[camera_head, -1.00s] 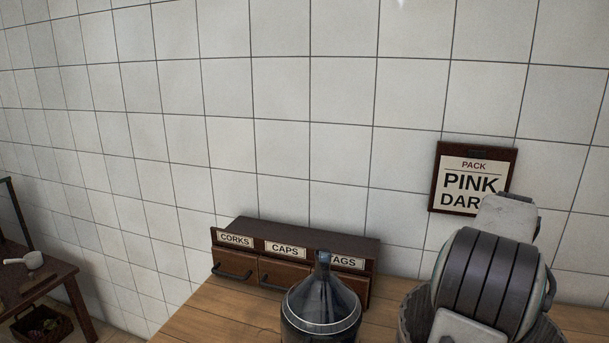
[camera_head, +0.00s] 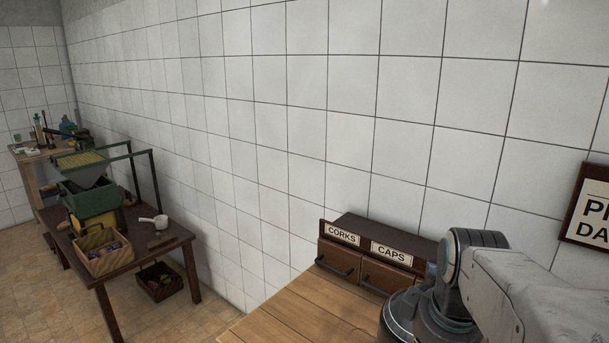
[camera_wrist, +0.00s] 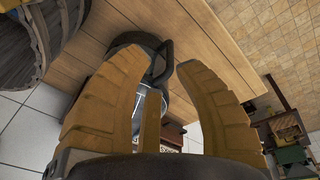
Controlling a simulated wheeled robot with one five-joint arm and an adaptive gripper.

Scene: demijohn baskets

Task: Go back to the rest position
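My gripper (camera_wrist: 160,66) shows in the wrist view with its yellow-brown fingers spread apart. It is open, and I see nothing clasped in it. The gripper itself is not visible in the head view.
A drawer unit (camera_head: 364,238) labelled CORKS and CAPS stands on the bench against the tiled wall. A woven basket (camera_wrist: 28,45) is at the wrist view's upper left. A dark table (camera_head: 140,240) with a green machine (camera_head: 92,200) stands left, with open floor before it.

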